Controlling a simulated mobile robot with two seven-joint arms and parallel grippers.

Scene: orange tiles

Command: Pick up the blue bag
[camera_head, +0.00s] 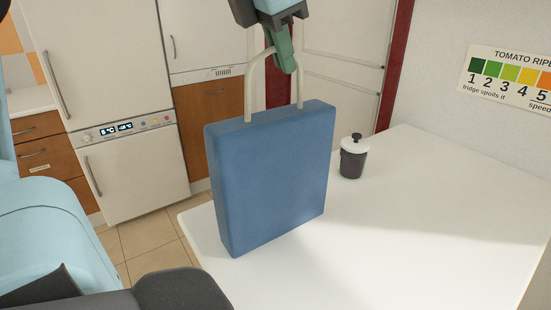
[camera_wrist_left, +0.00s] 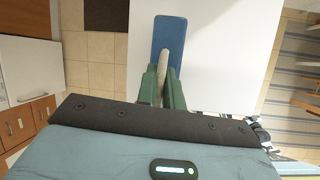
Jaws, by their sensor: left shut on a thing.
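The blue bag (camera_head: 270,175) is upright at the left part of the white table (camera_head: 420,240), with a pale looped handle (camera_head: 249,90) on top. My left gripper (camera_head: 285,62) comes down from the top of the head view and is shut on the handle. In the left wrist view, the green fingers (camera_wrist_left: 161,88) are on both sides of the pale handle (camera_wrist_left: 164,68), with the blue bag (camera_wrist_left: 169,35) beyond. I cannot tell whether the bag's bottom touches the table. My right gripper is not in view.
A dark cup with a white lid (camera_head: 353,158) stands on the table right of the bag. A fridge (camera_head: 100,80) and wooden cabinets are behind on the left. A tomato ripeness chart (camera_head: 512,78) hangs on the right wall. The table's front and right are clear.

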